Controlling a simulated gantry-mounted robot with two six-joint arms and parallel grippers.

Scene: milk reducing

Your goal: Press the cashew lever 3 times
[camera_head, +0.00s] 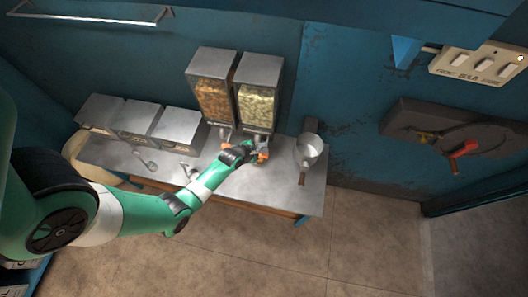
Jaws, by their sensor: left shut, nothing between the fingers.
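Two clear-fronted dispensers with grey tops stand side by side at the back of the metal table. The right dispenser (257,105) holds pale, cashew-like pieces. The left dispenser (213,98) holds orange-brown pieces. My left arm reaches in from the left, and my left gripper (260,156) is at the foot of the right dispenser, shut and empty. The gripper covers most of the right dispenser's outlet and lever, so I cannot tell whether it touches the lever. My right gripper is out of view.
Several lidded metal bins (140,120) and a spoon-like utensil (146,160) are on the left. A wall unit with a red handle (462,152) and a switch panel (480,64) are at right.

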